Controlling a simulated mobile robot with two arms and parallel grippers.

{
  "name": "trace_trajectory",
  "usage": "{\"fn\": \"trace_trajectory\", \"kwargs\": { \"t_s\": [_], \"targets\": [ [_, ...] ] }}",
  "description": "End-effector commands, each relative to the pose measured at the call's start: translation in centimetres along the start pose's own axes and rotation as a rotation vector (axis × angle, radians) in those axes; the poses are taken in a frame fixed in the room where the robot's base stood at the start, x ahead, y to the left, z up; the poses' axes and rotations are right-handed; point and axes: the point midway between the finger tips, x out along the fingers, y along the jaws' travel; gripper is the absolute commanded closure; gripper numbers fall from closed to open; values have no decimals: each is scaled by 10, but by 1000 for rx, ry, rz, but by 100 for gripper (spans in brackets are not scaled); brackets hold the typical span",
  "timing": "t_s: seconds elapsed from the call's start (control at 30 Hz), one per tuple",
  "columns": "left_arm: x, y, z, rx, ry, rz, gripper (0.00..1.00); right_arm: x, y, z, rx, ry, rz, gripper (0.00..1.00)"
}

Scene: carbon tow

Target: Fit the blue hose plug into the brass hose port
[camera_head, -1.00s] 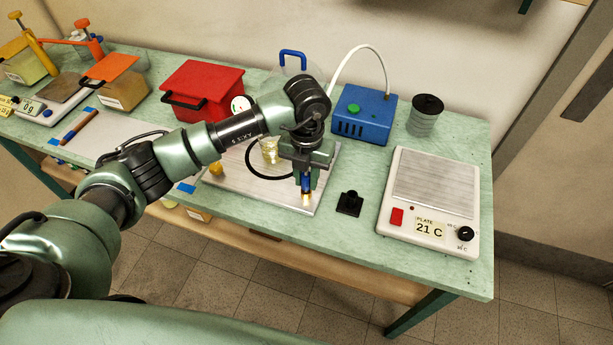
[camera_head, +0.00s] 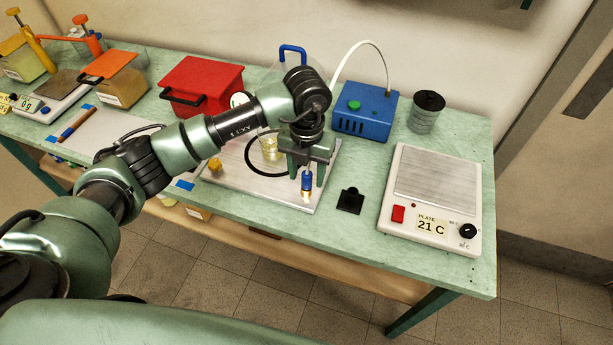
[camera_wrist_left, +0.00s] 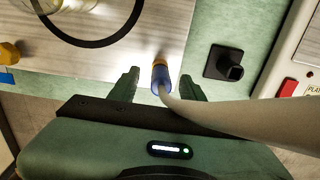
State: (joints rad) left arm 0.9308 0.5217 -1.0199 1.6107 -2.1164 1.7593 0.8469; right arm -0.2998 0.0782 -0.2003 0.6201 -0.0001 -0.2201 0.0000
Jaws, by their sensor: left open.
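The blue hose plug (camera_head: 307,182) stands upright at the front right corner of the grey metal plate, on the brass hose port (camera_head: 306,196). In the left wrist view, the plug (camera_wrist_left: 161,80) meets the brass (camera_wrist_left: 159,62) with no clear gap, but I cannot tell how deep it sits. A pale hose (camera_wrist_left: 225,118) runs from the plug to the right. My left gripper (camera_head: 306,180) is open around the plug, one finger on each side and apart from it; its fingertips also show in the left wrist view (camera_wrist_left: 160,82). My right gripper is out of view.
A black stand (camera_head: 349,200) and a hot plate (camera_head: 430,205) are right of the metal plate (camera_head: 235,180). A blue pump box (camera_head: 364,112) with a white hose (camera_head: 362,46) stands behind. A glass jar (camera_head: 269,148) and black tubing are to the left.

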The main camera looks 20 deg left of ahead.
Motion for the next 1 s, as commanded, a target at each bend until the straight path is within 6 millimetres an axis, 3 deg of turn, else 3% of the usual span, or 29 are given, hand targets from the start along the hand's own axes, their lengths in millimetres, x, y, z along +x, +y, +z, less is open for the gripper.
{"fn": "trace_trajectory", "kwargs": {
  "t_s": [0.2,0.4,1.0],
  "targets": [
    [-37,0,1,1,-5,0,52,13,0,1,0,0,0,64],
    [-59,0,1,0,-2,0,52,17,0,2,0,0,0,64],
    [-62,-2,-1,4,1,-9,52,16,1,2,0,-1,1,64]
  ]
}}
